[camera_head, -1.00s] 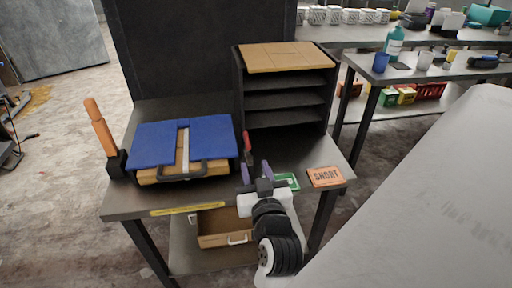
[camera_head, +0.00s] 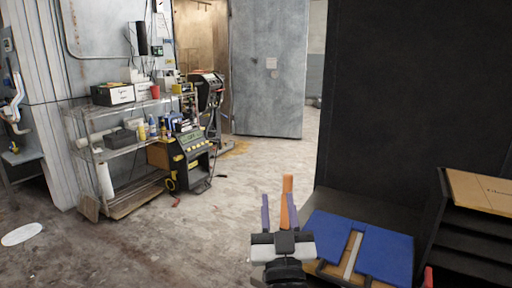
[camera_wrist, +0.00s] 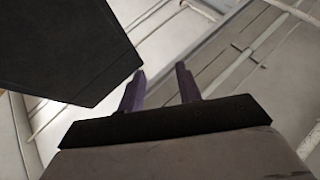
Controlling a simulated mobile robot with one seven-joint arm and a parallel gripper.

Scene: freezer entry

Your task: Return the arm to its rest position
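My gripper (camera_head: 287,198) is at the lower middle of the head view, its two purple fingers pointing up and spread apart. The wrist view also shows the fingers (camera_wrist: 160,72) apart with nothing between them. In the head view an orange upright post (camera_head: 288,182) shows between the fingers.
A blue-topped case (camera_head: 385,252) sits right of my gripper, beside a tall dark panel (camera_head: 410,100). A dark shelf unit (camera_head: 470,240) stands at far right. A loaded wire rack (camera_head: 120,150) is at left. Open floor (camera_head: 130,245) lies between.

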